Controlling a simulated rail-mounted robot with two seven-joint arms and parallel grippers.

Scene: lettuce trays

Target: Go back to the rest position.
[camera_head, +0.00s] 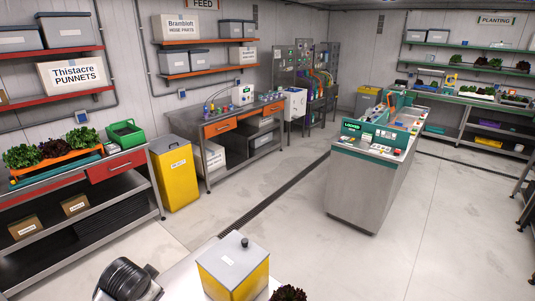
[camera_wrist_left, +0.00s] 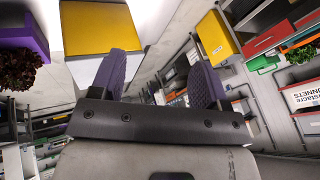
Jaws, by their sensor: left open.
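My left gripper (camera_wrist_left: 158,75) shows in the left wrist view. Its two purple fingers are spread apart with nothing held between them. Its fingertips point up in that picture, with the room seen tilted behind them. In the head view I see no gripper fingers; only a dark rounded part of my arm enters at the bottom left. My right gripper shows in neither view.
A yellow box with a grey lid (camera_head: 236,257) stands at the bottom of the head view, beside a dark red lettuce (camera_head: 288,293). An orange tray (camera_head: 58,160) of lettuces is on the left bench. A yellow bin (camera_head: 177,180) and a grey machine (camera_head: 365,190) flank open floor.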

